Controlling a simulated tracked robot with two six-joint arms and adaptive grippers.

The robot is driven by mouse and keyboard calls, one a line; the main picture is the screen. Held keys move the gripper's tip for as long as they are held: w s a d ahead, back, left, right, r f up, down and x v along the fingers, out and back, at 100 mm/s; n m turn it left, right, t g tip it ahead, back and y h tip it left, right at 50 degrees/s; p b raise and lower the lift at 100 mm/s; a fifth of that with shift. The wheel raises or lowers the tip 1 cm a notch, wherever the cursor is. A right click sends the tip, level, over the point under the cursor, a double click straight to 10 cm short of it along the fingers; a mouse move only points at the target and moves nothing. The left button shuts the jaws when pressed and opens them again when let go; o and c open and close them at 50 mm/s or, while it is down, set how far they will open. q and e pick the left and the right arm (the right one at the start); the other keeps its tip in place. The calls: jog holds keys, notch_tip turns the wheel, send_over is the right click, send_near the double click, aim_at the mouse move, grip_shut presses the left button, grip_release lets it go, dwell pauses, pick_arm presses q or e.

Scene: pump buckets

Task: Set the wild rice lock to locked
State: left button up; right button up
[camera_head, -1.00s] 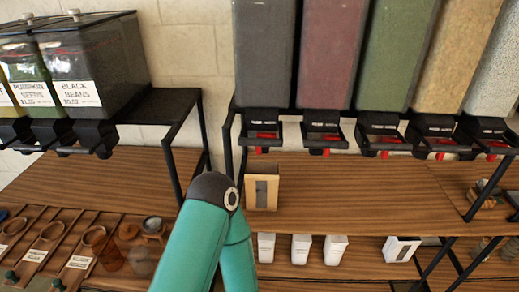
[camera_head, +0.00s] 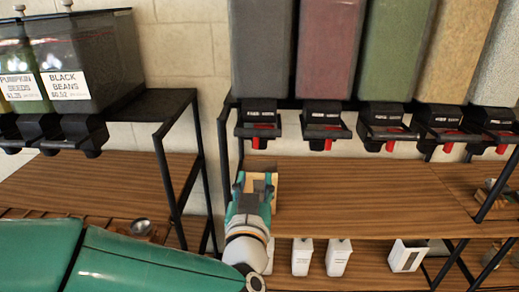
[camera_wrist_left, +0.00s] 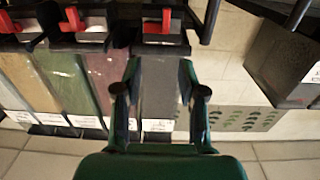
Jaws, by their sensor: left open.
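The bulk dispensers hang in a row, and their labels are too small to read, so I cannot tell for sure which is wild rice. The leftmost one is dark grey (camera_head: 262,50), with a black spout (camera_head: 259,115) and a red lever (camera_head: 256,143). My left gripper (camera_head: 255,180) is open and empty, below and in front of this spout, apart from it. In the left wrist view, the open fingers (camera_wrist_left: 160,75) frame the dark grey dispenser (camera_wrist_left: 160,98), and its red lever (camera_wrist_left: 158,25) shows beyond them. My right gripper is not in view.
More dispensers with red levers, such as a dark red one (camera_head: 328,50) and a green one (camera_head: 394,50), hang to the right. A tan box (camera_head: 262,169) stands on the wooden shelf (camera_head: 360,205), partly hidden behind my gripper. A black bean bin (camera_head: 90,70) stands left.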

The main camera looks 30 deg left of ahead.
pick_arm(q)
jog(key=p, duration=0.3)
send_near(256, 140)
jog(key=x, duration=0.9)
jog(key=shift+w+r, duration=0.1)
jog(key=shift+r, duration=0.2)
grip_shut()
